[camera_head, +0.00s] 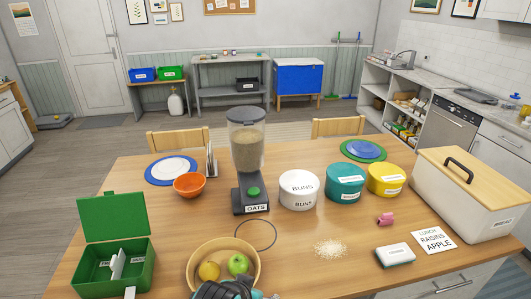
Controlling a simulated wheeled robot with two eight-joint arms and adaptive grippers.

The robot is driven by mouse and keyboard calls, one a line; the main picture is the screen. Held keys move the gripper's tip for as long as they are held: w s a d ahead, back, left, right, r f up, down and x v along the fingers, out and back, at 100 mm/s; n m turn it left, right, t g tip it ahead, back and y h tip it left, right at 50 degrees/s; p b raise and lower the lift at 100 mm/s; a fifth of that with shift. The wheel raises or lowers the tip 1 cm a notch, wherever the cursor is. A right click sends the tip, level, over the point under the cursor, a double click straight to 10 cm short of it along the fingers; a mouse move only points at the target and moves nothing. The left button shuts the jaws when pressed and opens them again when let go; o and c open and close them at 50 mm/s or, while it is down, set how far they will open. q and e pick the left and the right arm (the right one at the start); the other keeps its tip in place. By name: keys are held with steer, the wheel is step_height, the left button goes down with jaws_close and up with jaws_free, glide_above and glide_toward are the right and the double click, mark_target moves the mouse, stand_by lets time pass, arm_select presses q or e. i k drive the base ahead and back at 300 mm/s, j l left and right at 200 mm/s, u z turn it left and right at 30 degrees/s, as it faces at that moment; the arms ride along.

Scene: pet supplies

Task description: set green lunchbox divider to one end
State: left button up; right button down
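The green lunchbox (146,278) stands on the wooden table at the lower left. Its green lid (112,218) is open and raised at the back. A small white divider (118,263) stands upright inside, near the middle of the box's length, with floor showing on both sides of it. A white piece shows at the box's front edge; I cannot tell what it is.
A tan bowl (196,262) with a yellow fruit and a green apple stands right of the lunchbox. The oats dispenser (252,190), an orange bowl (189,184), lidded tubs and a bread bin (463,212) stand farther back or right.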

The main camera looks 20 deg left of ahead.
mark_target(117, 264)
steer(key=u, duration=2.15)
steer(key=i+j, duration=0.1)
steer(key=j, duration=0.8)
steer(key=i+j, duration=0.15)
steer(key=j, duration=0.3)
steer(key=i+j, duration=0.15)
steer(key=i, duration=0.4)
